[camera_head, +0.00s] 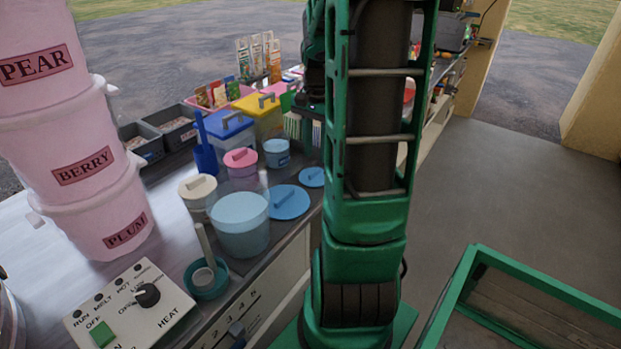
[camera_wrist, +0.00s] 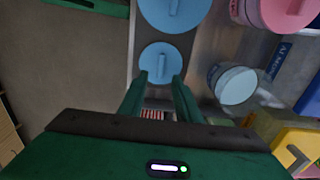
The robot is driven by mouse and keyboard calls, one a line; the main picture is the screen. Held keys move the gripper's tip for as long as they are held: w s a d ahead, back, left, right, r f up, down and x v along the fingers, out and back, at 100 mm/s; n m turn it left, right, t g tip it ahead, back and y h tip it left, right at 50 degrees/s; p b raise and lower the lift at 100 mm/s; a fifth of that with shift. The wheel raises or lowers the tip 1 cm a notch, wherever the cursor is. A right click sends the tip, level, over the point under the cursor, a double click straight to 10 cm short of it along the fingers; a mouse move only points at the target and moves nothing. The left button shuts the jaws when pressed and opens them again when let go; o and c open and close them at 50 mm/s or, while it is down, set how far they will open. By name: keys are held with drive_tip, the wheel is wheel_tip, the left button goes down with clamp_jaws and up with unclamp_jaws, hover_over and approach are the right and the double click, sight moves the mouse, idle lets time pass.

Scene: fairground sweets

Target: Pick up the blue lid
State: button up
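Two round blue lids with bar handles lie flat on the counter: a larger one (camera_head: 289,203) and a smaller one (camera_head: 312,177). In the wrist view the larger lid (camera_wrist: 190,18) is cut off by the top edge, and the smaller lid (camera_wrist: 150,55) is below it. My gripper (camera_wrist: 159,80) is open and empty, with its fingertips on either side of the lower part of the smaller lid's handle in the picture. I cannot tell how high above it they are. In the head view my arm hides most of the gripper.
Beside the lids stand a large blue tub (camera_head: 240,236), a small blue tub (camera_head: 276,158), a pink tub (camera_head: 241,168) and a cream tub (camera_head: 198,194). Blue (camera_head: 229,141) and yellow (camera_head: 262,122) boxes stand behind. The counter's edge is close to the lids; open floor (camera_head: 510,200) lies right.

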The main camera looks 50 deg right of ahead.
sight(315, 170)
drive_tip(key=shift+a+f, duration=0.1)
drive_tip(key=shift+f, duration=2.75)
drive_tip(key=shift+c, duration=0.5)
drive_tip(key=shift+w, duration=0.1)
clamp_jaws()
